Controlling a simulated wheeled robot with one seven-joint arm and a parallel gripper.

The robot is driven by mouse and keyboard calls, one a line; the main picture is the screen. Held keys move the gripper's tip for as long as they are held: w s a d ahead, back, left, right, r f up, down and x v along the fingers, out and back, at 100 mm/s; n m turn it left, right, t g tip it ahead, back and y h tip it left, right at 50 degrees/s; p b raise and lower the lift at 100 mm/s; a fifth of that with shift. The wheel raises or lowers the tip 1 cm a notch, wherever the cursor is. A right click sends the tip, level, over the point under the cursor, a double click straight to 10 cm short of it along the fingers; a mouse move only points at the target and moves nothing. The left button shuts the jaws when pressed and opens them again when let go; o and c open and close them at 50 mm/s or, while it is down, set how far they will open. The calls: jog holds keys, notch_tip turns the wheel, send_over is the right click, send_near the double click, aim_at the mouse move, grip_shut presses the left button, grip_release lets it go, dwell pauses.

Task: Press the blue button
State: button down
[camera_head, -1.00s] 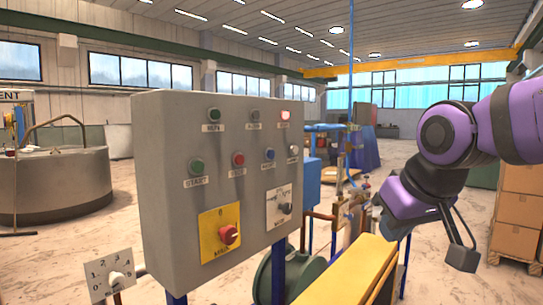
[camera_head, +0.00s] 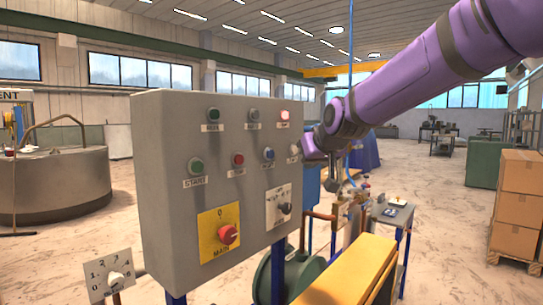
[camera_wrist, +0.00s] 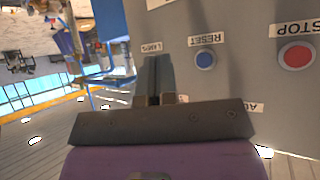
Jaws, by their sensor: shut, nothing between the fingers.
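The blue button (camera_head: 268,153) is on the grey control panel (camera_head: 165,150), in the second row, right of the red button. In the wrist view, which is upside down, the blue button (camera_wrist: 205,60) has a RESET label. My gripper (camera_wrist: 153,62) is shut and empty. Its fingers point towards the panel, at its right edge in the head view. In the wrist view the fingertips are to the left of the blue button and apart from it.
The red STOP button (camera_wrist: 297,56) is close beside the blue one; a green START button (camera_head: 195,166) is further left. Below are a red main switch (camera_head: 228,235) on a yellow plate and a selector (camera_head: 284,208). A yellow beam (camera_head: 350,270) lies in front at the lower right.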

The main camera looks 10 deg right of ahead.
jog(key=w+a, duration=0.5)
jog(key=w, duration=0.2)
dwell(0.5)
jog(key=shift+w+a, duration=0.1)
dwell(1.9)
jog(key=shift+w+a, duration=0.2)
jog(key=shift+w, duration=0.05)
jog(key=shift+w+a, duration=0.3)
jog(key=shift+w, duration=0.05)
dwell(0.9)
jog(key=shift+s+d, duration=0.55)
jog(key=shift+s, duration=0.15)
dwell(0.3)
jog(key=shift+s+d, duration=0.75)
jog(key=shift+s, duration=0.25)
jog(key=shift+s+d, duration=0.7)
jog(key=shift+s, duration=0.3)
